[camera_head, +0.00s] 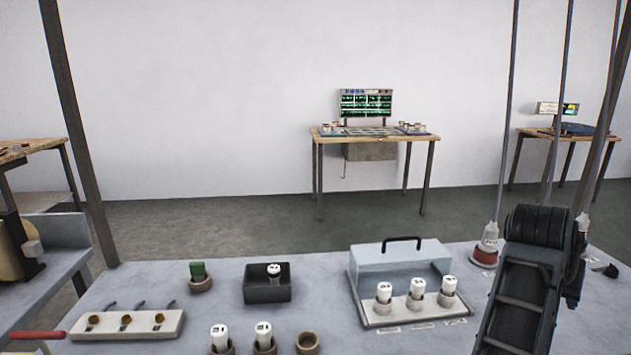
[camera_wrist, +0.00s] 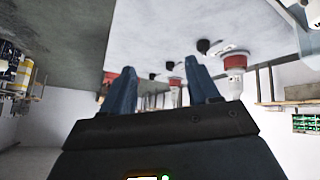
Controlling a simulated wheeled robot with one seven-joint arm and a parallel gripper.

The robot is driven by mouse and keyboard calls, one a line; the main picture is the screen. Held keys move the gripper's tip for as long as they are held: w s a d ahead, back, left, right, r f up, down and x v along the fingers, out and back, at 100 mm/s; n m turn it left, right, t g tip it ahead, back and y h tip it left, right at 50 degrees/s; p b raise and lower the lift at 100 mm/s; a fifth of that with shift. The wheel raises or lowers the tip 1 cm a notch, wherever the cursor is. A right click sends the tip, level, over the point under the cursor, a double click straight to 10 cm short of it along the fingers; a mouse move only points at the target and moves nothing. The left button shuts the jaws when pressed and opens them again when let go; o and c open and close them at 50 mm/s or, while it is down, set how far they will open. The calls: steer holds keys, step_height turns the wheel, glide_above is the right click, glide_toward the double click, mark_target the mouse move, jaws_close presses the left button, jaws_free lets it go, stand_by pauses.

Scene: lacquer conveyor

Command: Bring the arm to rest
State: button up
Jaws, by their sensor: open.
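My gripper (camera_wrist: 160,66) shows in the wrist view with its two blue fingers apart and nothing held between them. The wrist view is turned over, with the grey tabletop at the top. In the head view my black arm rises at the right side of the table, folded, and hides part of the tabletop; the fingers cannot be made out there. A white bottle with a red base (camera_head: 487,245) stands just left of my arm. It also shows in the wrist view (camera_wrist: 235,64), right of the fingers and apart from them.
The grey table (camera_head: 400,340) carries a clear-covered rack (camera_head: 362,312) with white vials, a black box (camera_head: 266,290) with a vial, a switch strip (camera_head: 126,323) and several brown cups (camera_head: 307,343). Thin dark poles stand near my arm. Wooden benches stand behind.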

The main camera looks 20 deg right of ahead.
steer(key=s+a+f+n+t+y, duration=0.2)
steer(key=s+a+f+n+t, duration=0.2)
steer(key=s+a+n+t, duration=0.45)
steer(key=s+a+f+n+t+y, duration=0.25)
steer(key=a+f+n+t, duration=0.2)
steer(key=a+n, duration=0.5)
steer(key=s+a+r+m+y, duration=0.1)
steer(key=s+a+r+m, duration=0.1)
steer(key=s+a, duration=0.5)
steer(key=s+a+r+m+t+y, duration=0.1)
steer(key=s+a+r+m+y, duration=0.1)
steer(key=s+a, duration=0.6)
steer(key=shift+s+a+r, duration=0.2)
steer(key=shift+s+a, duration=0.1)
steer(key=shift+s, duration=0.2)
steer(key=shift+y, duration=0.25)
steer(key=shift+c, duration=0.2)
